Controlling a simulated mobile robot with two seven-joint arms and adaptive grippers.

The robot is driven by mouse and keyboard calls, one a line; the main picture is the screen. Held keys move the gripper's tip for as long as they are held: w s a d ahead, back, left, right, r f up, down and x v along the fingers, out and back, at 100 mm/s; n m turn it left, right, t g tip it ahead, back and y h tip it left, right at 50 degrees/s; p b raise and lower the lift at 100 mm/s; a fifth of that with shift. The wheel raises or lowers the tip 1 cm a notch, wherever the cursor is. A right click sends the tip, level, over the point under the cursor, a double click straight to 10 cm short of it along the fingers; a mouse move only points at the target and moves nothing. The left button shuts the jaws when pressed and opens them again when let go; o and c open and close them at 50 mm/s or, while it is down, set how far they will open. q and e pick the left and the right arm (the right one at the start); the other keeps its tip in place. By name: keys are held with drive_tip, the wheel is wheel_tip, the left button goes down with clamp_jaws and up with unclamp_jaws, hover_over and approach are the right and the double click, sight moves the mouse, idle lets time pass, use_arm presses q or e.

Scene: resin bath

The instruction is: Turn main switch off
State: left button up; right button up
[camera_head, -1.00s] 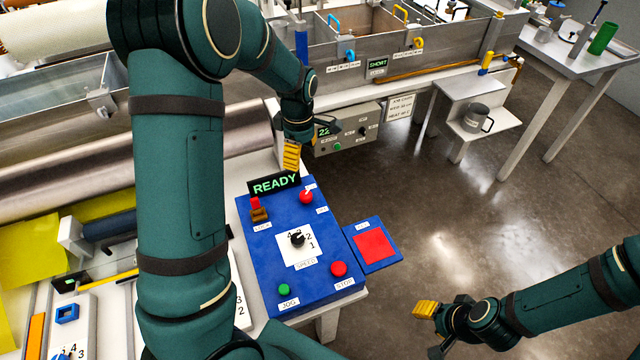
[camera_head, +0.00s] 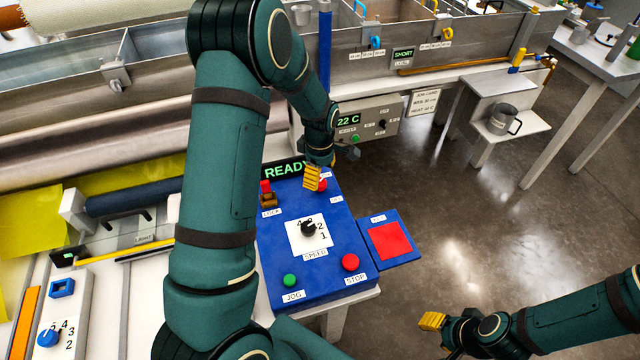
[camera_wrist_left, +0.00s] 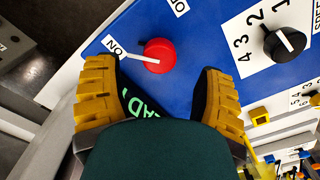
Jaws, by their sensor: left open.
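The main switch is a red knob (camera_head: 321,186) with a white pointer, at the far right corner of the blue control panel (camera_head: 281,241). In the left wrist view the knob (camera_wrist_left: 160,55) has its pointer turned to the ON label; OFF (camera_wrist_left: 178,8) is beside it. My left gripper (camera_head: 314,178) is just over the switch and hides part of it in the head view. In the wrist view its yellow fingers are spread apart with the knob between and beyond them; contact cannot be told. My right gripper (camera_head: 432,324) hangs over the floor, away from the panel.
The panel also carries a READY display (camera_head: 284,170), a red and brown lock (camera_head: 267,194), a black speed knob (camera_head: 308,228), a green jog button (camera_head: 290,281) and a red stop button (camera_head: 350,262). A red pad (camera_head: 389,241) sits to the right. Open floor lies beyond.

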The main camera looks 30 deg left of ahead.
sight(320, 181)
use_arm(q)
drive_tip(key=shift+f, duration=1.85)
drive_tip(key=c, duration=1.2)
